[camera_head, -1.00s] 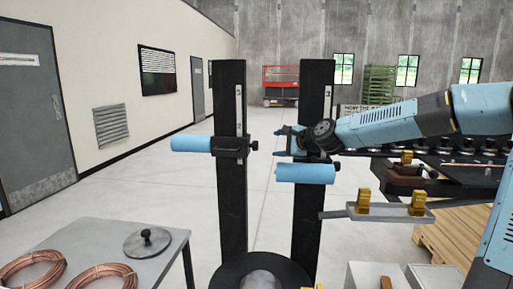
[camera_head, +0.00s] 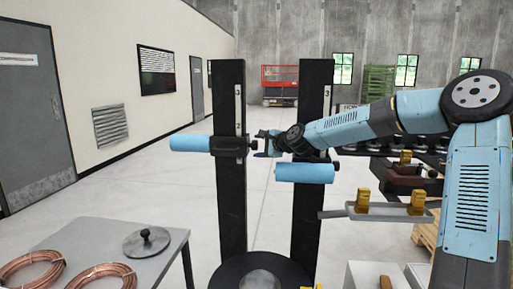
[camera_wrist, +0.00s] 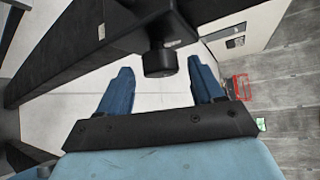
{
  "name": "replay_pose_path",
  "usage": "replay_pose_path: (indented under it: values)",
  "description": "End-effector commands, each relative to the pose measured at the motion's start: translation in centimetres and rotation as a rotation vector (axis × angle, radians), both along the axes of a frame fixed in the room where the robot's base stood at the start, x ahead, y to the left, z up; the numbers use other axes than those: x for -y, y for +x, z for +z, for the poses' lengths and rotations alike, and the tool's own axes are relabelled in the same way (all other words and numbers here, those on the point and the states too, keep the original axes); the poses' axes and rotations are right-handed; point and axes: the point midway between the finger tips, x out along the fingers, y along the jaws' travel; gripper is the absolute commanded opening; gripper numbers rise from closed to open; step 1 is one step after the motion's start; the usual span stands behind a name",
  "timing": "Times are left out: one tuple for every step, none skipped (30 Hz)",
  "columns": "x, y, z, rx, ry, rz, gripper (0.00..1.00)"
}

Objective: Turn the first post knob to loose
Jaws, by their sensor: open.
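Two black upright posts stand side by side, the left post (camera_head: 231,190) and the right post (camera_head: 312,100). A small black knob (camera_head: 255,144) sticks out of the right side of the clamp on the left post, with a blue roller (camera_head: 190,143) on the clamp's other side. My gripper (camera_head: 266,143) is between the posts, open, pointing left at this knob. In the wrist view the knob (camera_wrist: 159,63) shows between the spread blue fingers of my gripper (camera_wrist: 160,72), near their tips. I see no finger touching it. Another knob (camera_head: 336,165) is on the right post.
A blue roller (camera_head: 305,172) on the right post sits just below my wrist. A tray with brass pieces (camera_head: 375,209) stands to the right. A grey table (camera_head: 110,230) with copper coils (camera_head: 102,276) is at lower left.

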Motion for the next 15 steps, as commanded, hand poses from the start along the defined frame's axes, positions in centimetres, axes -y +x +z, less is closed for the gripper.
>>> replay_pose_path:
  values:
    - [-0.3, 0.4, -0.1, 0.000, 0.000, 0.001, 0.67]
    - [-0.5, 0.6, -0.2, 0.000, 0.000, 0.001, 0.67]
    - [-0.7, 0.9, -0.3, 0.001, 0.000, 0.001, 0.67]
    - [-0.8, 1.0, -0.4, 0.001, 0.000, 0.001, 0.67]
    - [-0.9, 1.2, -0.4, 0.001, 0.000, 0.001, 0.67]
    - [-1.1, 1.4, -0.5, 0.001, -0.001, 0.000, 0.67]
    - [-1.1, 1.5, -0.5, 0.001, -0.001, 0.000, 0.67]
    - [-1.2, 1.6, -0.6, 0.001, 0.000, 0.000, 0.67]
    - [-1.2, 1.7, -0.6, 0.002, -0.001, 0.000, 0.67]
    - [-1.3, 1.8, -0.6, 0.002, -0.001, 0.000, 0.67]
    - [-1.3, 1.8, -0.6, 0.002, -0.001, 0.000, 0.67]
    - [-1.4, 1.9, -0.7, 0.002, -0.001, 0.000, 0.67]
    - [-1.4, 1.9, -0.7, 0.002, -0.001, 0.000, 0.67]
    - [-1.4, 1.9, -0.7, 0.002, -0.001, 0.000, 0.67]
    - [-1.4, 1.9, -0.7, 0.001, -0.002, 0.000, 0.67]
